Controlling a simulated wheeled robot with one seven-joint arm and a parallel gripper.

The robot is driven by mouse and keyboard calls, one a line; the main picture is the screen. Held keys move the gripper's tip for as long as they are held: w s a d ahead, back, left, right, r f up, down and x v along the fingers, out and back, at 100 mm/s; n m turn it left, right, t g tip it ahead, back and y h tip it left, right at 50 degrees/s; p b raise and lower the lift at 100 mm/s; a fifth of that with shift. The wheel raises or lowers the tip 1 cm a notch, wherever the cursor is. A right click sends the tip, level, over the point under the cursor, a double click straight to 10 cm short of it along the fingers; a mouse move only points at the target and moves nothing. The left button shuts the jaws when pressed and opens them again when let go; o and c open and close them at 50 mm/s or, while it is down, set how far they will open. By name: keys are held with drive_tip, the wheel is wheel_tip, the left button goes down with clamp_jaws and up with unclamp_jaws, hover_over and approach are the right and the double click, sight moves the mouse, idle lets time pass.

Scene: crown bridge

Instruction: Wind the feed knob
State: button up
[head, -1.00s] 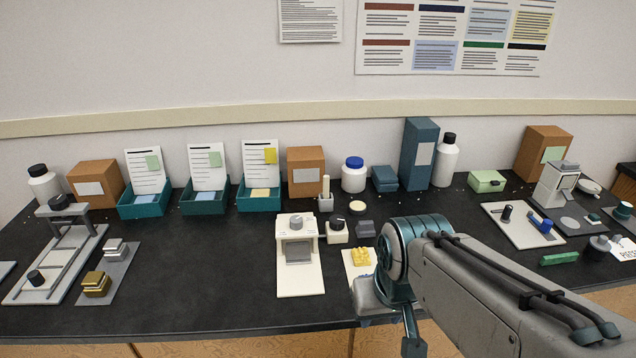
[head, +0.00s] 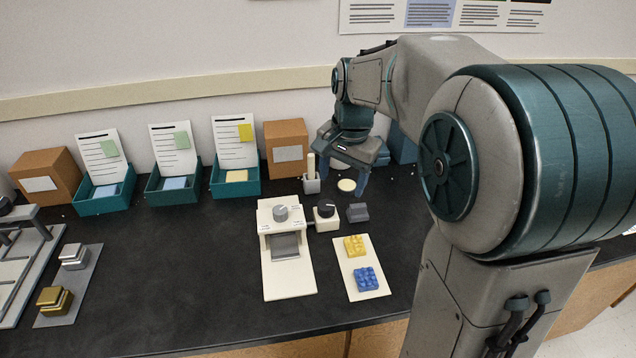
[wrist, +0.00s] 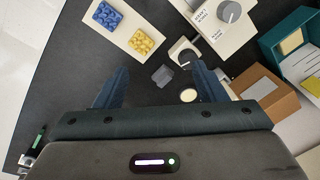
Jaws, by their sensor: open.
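A small cream box with a black knob (head: 326,208) stands right of a cream machine (head: 290,270) that has a grey knob (head: 281,213) on top. I cannot tell from the pictures which knob is the feed knob. Both show in the wrist view, the black knob (wrist: 184,56) near the right finger and the grey knob (wrist: 229,12) at the top edge. My gripper (head: 342,182) is open and empty, pointing down above the bench behind the black knob. In the wrist view my gripper (wrist: 160,74) has its fingers spread, touching neither knob.
A dark grey block (head: 357,212) stands right of the black knob. A pale round disc (head: 346,185) lies behind it. A cream plate (head: 371,286) holds yellow and blue studded blocks. A holder (head: 311,184) with a white stick and a brown box (head: 286,150) stand behind.

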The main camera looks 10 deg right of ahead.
sight(326, 205)
drive_tip(key=w+f+m+g, duration=0.1)
drive_tip(key=w+f+m, duration=0.15)
drive_tip(key=w, duration=0.35)
drive_tip(key=w+f+m, duration=0.2)
drive_tip(key=w+m, duration=0.1)
drive_tip(key=w, duration=0.4)
drive_tip(key=shift+h, duration=0.3)
drive_tip(key=f, duration=1.3)
drive_tip(key=shift+s+a+f, duration=0.25)
drive_tip(key=shift+f, duration=0.1)
drive_tip(key=c, duration=1)
drive_tip(key=shift+o, duration=0.2)
drive_tip(key=shift+n, duration=0.25)
